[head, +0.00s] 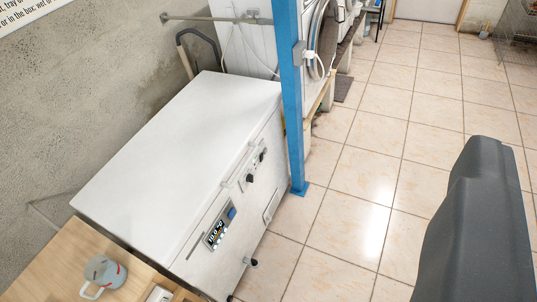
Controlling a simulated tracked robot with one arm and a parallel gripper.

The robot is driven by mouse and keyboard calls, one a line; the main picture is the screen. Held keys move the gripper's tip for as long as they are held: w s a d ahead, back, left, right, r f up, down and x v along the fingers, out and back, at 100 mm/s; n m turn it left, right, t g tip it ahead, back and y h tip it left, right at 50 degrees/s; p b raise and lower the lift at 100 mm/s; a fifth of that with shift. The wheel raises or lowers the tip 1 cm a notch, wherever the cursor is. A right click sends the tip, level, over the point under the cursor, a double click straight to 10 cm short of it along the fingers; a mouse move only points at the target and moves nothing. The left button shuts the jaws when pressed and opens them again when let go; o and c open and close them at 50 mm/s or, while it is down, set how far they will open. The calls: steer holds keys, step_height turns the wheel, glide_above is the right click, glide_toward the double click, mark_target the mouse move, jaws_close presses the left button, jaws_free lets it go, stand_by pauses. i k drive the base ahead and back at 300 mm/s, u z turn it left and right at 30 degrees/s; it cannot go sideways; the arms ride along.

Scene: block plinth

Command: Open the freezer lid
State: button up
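A white chest freezer (175,155) stands against the grey wall in the left half of the view. Its lid is down and looks closed. A handle (240,165) sits at the lid's front edge, above small dark knobs. A lit display panel (217,232) is on the freezer's front face. A dark grey part of my gripper (478,225) shows at the lower right, over the tiled floor and apart from the freezer. Its fingertips and any gap between them cannot be made out.
A blue post (291,100) rises beside the freezer's far front corner. A wooden table (60,265) with a mug (104,273) stands at the near left. White washing machines (322,40) line the back. The tiled floor (365,170) on the right is clear.

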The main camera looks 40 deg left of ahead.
mark_target(153, 194)
steer(key=u, duration=0.3)
steer(key=i, duration=1.1)
steer(key=u, duration=0.6)
